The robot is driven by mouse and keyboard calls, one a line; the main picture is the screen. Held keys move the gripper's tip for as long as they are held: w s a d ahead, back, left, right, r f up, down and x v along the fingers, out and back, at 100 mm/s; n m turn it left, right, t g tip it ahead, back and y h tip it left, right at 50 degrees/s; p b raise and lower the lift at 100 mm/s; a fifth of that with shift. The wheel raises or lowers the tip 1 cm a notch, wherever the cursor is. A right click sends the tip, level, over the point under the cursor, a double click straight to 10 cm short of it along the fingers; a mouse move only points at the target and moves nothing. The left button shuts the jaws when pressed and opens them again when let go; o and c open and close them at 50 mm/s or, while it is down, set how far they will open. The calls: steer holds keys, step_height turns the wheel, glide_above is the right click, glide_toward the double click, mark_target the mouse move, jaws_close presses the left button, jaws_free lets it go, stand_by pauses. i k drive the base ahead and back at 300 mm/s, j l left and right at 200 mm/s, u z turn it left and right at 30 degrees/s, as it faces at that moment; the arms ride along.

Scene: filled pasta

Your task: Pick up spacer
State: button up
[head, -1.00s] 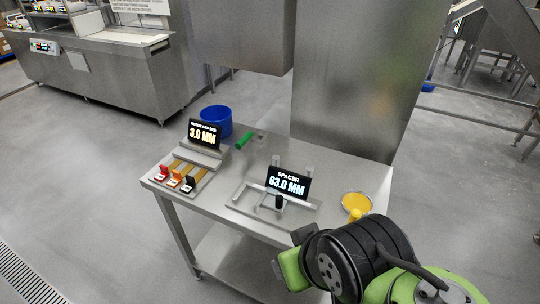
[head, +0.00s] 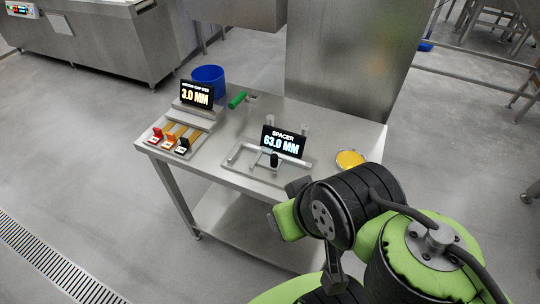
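A small black upright piece (head: 274,160), which looks like the spacer, stands at the grey frame-like holder (head: 240,150) on the metal table. Right behind it is a black display (head: 283,142) reading "SPACER 63.0 MM". My green and black arm comes in from the lower right, in front of the table's front edge. The end of my arm, with my gripper (head: 298,187), is partly seen near the holder's right front. It is apart from the black piece in the picture. Its fingers are too hidden to judge their opening.
On the table (head: 215,158) are a display reading "3.0 MM" (head: 196,95), several small coloured pieces (head: 168,141), a green-handled tool (head: 238,99) and a yellow-filled bowl (head: 350,160). A blue bucket (head: 209,78) is at the back. A steel panel (head: 345,60) rises behind the table.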

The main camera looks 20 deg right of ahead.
mark_target(270, 118)
steer(key=i+j+z, duration=0.2)
steer(key=j, duration=0.15)
steer(key=i+j+z, duration=0.2)
steer(key=j, duration=0.15)
steer(key=i+j+z, duration=0.15)
steer(key=j, duration=0.2)
steer(key=i+j+z, duration=0.2)
steer(key=j, duration=0.2)
